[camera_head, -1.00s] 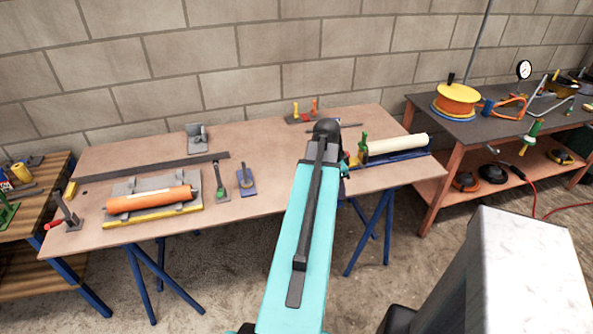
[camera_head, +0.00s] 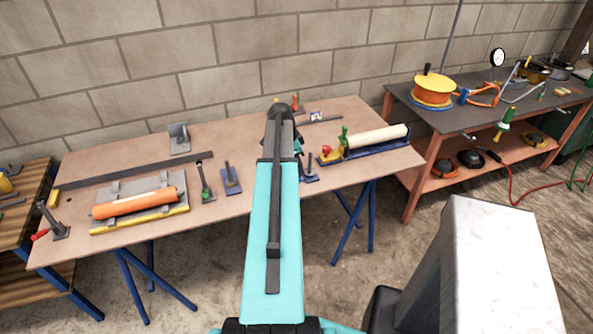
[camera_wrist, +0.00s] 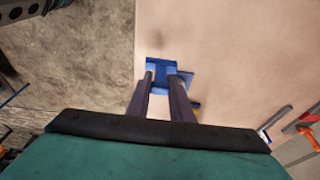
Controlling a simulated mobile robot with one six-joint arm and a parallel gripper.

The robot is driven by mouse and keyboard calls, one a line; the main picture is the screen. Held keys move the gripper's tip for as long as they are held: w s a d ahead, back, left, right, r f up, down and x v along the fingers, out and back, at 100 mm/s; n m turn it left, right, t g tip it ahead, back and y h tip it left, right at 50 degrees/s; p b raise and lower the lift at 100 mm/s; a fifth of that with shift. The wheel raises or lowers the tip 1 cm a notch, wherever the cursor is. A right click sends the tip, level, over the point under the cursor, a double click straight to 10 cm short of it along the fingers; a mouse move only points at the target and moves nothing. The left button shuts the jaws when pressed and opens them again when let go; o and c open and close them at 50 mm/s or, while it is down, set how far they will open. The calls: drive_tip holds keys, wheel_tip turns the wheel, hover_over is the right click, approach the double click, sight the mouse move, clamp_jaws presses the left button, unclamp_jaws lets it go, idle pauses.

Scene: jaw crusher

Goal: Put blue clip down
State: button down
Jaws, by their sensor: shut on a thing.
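My gripper (camera_wrist: 162,80) is shut on the blue clip (camera_wrist: 162,66), which sits between the fingertips in the wrist view. A paler blue flat part shows just beside and behind it. In the wrist view the clip is over the brown tabletop (camera_wrist: 230,60), close to its edge. Whether it touches the top is unclear. In the head view my arm hides most of the gripper. A small blue base with a dark upright (camera_head: 309,173) shows just right of the arm near the front edge; I cannot tell for sure that it is the held clip.
Right of the arm lie a blue tray with a cream roll (camera_head: 378,140) and a green-handled tool (camera_head: 343,142). The tabletop between has bare room.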

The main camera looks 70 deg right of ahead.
drive_tip(key=shift+w+d, duration=0.35)
drive_tip(key=shift+w, duration=0.1)
drive_tip(key=shift+f, duration=0.1)
drive_tip(key=shift+f+p, duration=0.95)
drive_tip(key=shift+f, duration=0.75)
drive_tip(key=shift+f, duration=0.15)
drive_tip(key=c, duration=1.6)
unclamp_jaws()
drive_tip(key=shift+r, duration=0.25)
drive_tip(key=shift+b+v, duration=1.95)
drive_tip(key=shift+v, duration=4)
